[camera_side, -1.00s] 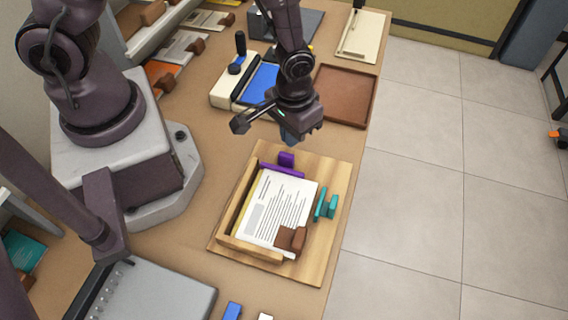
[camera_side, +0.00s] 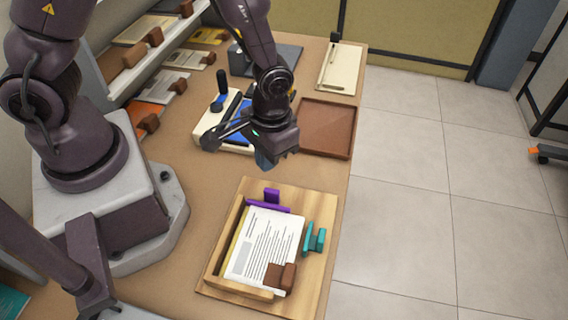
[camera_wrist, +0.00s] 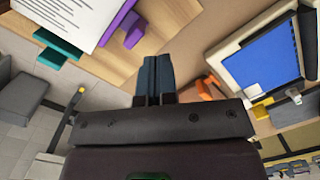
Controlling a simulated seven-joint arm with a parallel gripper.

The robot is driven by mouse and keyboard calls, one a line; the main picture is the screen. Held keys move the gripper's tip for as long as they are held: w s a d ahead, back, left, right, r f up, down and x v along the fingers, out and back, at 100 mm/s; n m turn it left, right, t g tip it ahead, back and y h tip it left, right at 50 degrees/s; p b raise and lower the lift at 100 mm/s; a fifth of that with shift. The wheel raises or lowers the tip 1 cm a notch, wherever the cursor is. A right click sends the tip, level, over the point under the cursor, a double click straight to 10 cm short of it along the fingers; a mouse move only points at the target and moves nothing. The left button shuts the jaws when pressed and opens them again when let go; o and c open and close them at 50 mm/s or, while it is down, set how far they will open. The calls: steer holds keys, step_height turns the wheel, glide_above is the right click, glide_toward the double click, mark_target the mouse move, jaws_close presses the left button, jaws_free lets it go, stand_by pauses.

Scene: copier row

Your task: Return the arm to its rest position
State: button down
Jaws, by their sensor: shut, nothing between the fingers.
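My gripper (camera_side: 266,160) is shut and empty. It hangs in the air above the desk, beyond the far edge of the wooden jig board in the side view. In the wrist view its fingers (camera_wrist: 155,75) are together, with nothing between them. The wooden board (camera_side: 312,262) holds a printed sheet stack (camera_side: 265,240), with a purple piece (camera_side: 270,201) at its far edge, a teal piece (camera_side: 315,238) to its right and a brown block (camera_side: 280,276) on its near corner. The purple piece also shows in the wrist view (camera_wrist: 125,25).
A cream device with a blue pad (camera_wrist: 265,65) stands behind my gripper. A brown tray (camera_side: 327,127) lies to its right, and a cream clipboard (camera_side: 340,70) lies farther back. A shelf with papers and brown blocks (camera_side: 148,122) runs along the left. Open floor is at the right.

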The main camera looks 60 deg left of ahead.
steer(key=s+a+r+t, duration=0.2)
steer(key=r, duration=0.7)
steer(key=s+a+r+m+t, duration=0.1)
steer(key=s+a+r+t, duration=0.1)
steer(key=r, duration=0.7)
steer(key=s+a+r+m+t, duration=0.1)
steer(key=s+a+r+t, duration=0.1)
steer(key=r, duration=0.7)
steer(key=shift+s+a+r+t, duration=0.15)
steer(key=shift+s+a+t, duration=0.15)
steer(key=shift+s+a, duration=0.55)
